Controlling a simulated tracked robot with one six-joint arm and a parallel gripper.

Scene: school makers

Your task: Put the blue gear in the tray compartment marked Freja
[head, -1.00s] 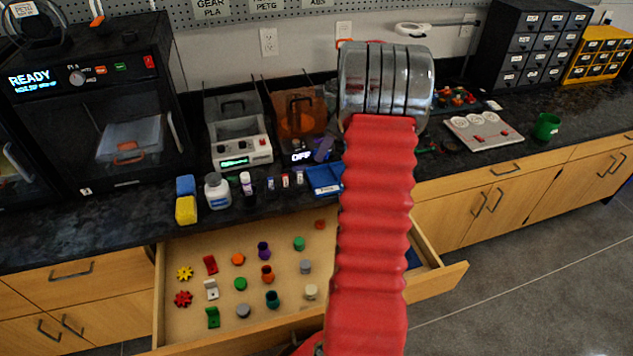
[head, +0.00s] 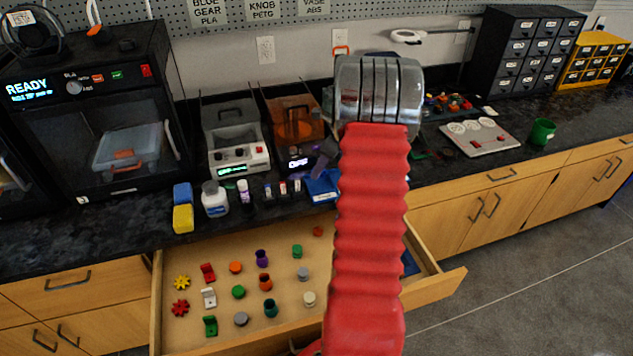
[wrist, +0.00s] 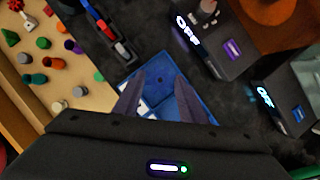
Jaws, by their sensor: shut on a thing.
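The blue tray (wrist: 145,80) lies below my gripper (wrist: 162,90) in the wrist view. My gripper's two dark fingers reach over it, with a gap between them. Blue shows between the fingers; the blue gear there cannot be clearly told from the tray's blue floor. In the head view the tray (head: 318,188) stands on the black counter near its front edge, partly behind my red arm. A finger of my gripper (head: 322,160) shows just above it; the rest is hidden by my arm. The name Freja cannot be read on any compartment.
An open drawer (head: 190,250) below the counter holds gears, knobs and brackets. Small bottles (head: 215,198) and a yellow and blue block (head: 183,218) stand left of the tray. Two machines (head: 300,150) marked OFF stand behind it. A green cup (head: 543,131) is far right.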

